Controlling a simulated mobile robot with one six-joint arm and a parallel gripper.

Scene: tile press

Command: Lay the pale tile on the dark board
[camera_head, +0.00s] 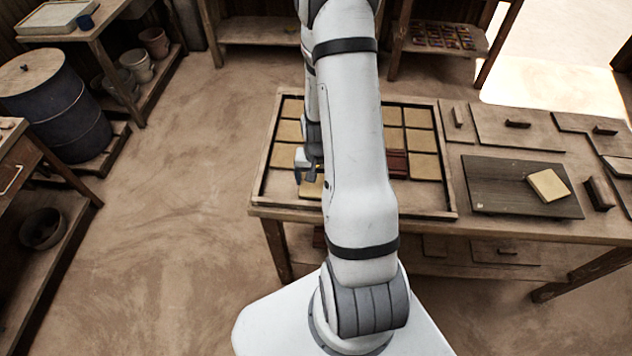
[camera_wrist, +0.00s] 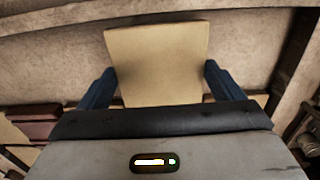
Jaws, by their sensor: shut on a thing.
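My gripper (camera_wrist: 157,90) is shut on a pale tile (camera_wrist: 157,62), with one blue finger at each side edge of it in the wrist view. In the head view my gripper (camera_head: 309,172) is at the left part of the wooden tray (camera_head: 262,170), partly hidden by my arm; a bit of pale tile shows below it. The dark board (camera_head: 490,192) lies on the table to the right of the tray. One pale tile (camera_head: 548,185) lies on the right part of the board, turned at an angle.
Several pale tiles (camera_head: 425,166) lie in the tray, with a dark red block (camera_head: 397,163) among them. Wooden boards with handles (camera_head: 517,124) lie behind the dark board. A dark block (camera_head: 598,194) stands at its right. My arm hides the tray's middle.

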